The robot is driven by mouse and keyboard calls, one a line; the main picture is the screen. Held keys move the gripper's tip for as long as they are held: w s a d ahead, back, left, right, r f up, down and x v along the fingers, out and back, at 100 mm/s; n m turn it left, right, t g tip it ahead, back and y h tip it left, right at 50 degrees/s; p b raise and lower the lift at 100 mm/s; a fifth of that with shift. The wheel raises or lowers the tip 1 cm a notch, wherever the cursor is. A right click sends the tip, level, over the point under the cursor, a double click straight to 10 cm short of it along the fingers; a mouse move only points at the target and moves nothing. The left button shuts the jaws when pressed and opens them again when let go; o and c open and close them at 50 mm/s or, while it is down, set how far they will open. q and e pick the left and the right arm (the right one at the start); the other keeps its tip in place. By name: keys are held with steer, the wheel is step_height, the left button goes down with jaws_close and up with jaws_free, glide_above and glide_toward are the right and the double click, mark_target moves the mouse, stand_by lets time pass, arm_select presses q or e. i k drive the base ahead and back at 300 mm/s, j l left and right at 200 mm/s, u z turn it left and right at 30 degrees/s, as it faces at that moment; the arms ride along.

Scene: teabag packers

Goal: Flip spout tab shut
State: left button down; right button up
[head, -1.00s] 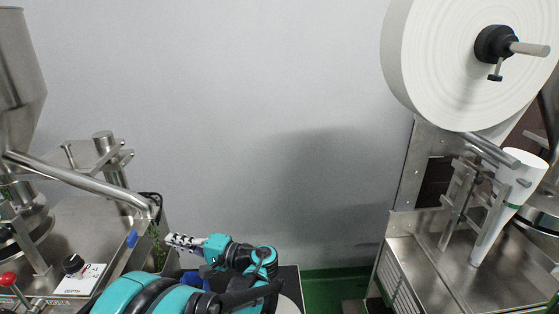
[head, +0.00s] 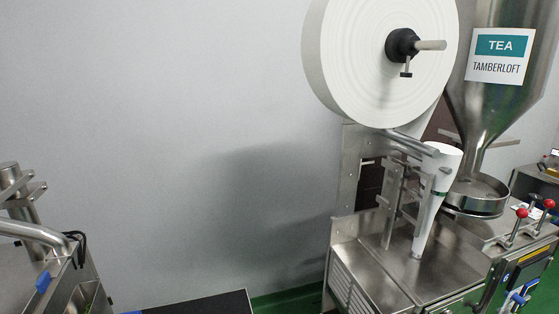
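A small blue tab (head: 43,283) shows at the lower left, on the edge of the left steel machine near the end of its sloping pipe (head: 38,236). I cannot tell from here whether this is the spout tab. Another blue part (head: 520,298) shows at the lower right, on the front of the right packer, partly cut off by the picture's bottom edge. I cannot tell whether it is open or shut. Neither of my grippers is in view.
The right packer carries a large white paper roll (head: 360,60), a white paper cone (head: 433,205), a tea hopper (head: 492,105) and red-knobbed levers (head: 521,213). Its steel tray (head: 385,265) is empty. Grey wall and a green floor strip (head: 290,303) lie between the machines.

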mark_target(44, 282)
steer(key=u, duration=1.7)
